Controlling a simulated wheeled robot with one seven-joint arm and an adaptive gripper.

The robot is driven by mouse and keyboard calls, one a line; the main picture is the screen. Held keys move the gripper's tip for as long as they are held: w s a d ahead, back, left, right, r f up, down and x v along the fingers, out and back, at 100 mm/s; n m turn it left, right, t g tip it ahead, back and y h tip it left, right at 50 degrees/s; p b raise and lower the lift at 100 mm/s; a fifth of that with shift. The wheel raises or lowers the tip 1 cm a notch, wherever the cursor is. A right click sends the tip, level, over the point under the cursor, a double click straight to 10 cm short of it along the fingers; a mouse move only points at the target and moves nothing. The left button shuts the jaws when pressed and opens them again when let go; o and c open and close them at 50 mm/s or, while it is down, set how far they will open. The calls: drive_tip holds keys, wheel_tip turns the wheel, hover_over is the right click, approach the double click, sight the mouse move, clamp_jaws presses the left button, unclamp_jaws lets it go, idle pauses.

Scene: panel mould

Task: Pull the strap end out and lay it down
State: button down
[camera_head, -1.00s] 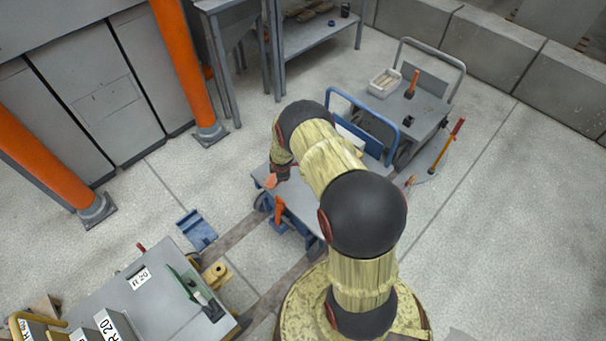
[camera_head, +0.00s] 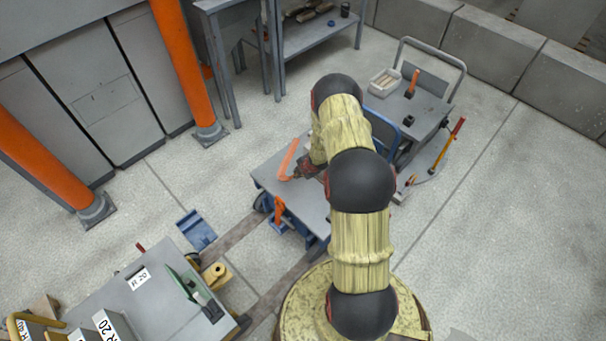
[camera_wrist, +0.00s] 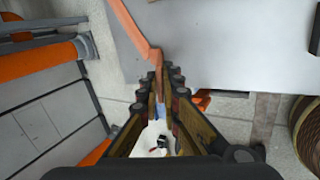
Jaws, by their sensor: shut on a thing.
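The orange strap (camera_head: 288,158) shows as a narrow band over the grey top of the cart (camera_head: 262,178). Its near end runs to my gripper (camera_head: 300,173). In the wrist view the strap (camera_wrist: 133,28) comes down from the top edge and bends close to the fingertips. My gripper (camera_wrist: 160,82) is shut on this strap end. I cannot tell whether the rest of the strap lies on the cart top or hangs just above it. My arm covers the right part of the cart.
An orange piece (camera_head: 278,209) sits at the cart's near edge. A second grey trolley (camera_head: 425,110) with a white box (camera_head: 384,82) stands behind, to the right. A grey table (camera_head: 150,300) stands at lower left, a blue bracket (camera_head: 196,229) on the floor.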

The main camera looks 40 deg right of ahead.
drive_tip(key=shift+n+t+y, duration=0.3)
drive_tip(key=shift+n+y, duration=0.2)
drive_tip(key=shift+n, duration=0.3)
drive_tip(key=shift+s+d+f+b, duration=0.15)
drive_tip(key=shift+d+f+b, duration=0.15)
drive_tip(key=shift+f+b, duration=1)
drive_tip(key=shift+s+d+f+b, duration=0.3)
drive_tip(key=shift+f+b, duration=0.35)
drive_tip(key=shift+f, duration=1.3)
drive_tip(key=shift+s+d+f+b, duration=0.1)
drive_tip(key=shift+d+f+b, duration=0.25)
drive_tip(key=shift+f+b, duration=0.95)
drive_tip(key=shift+f+p, duration=0.35)
drive_tip(key=shift+p, duration=0.05)
drive_tip(key=c, duration=2)
unclamp_jaws()
drive_tip(key=shift+o, duration=0.4)
drive_tip(key=v, duration=1.2)
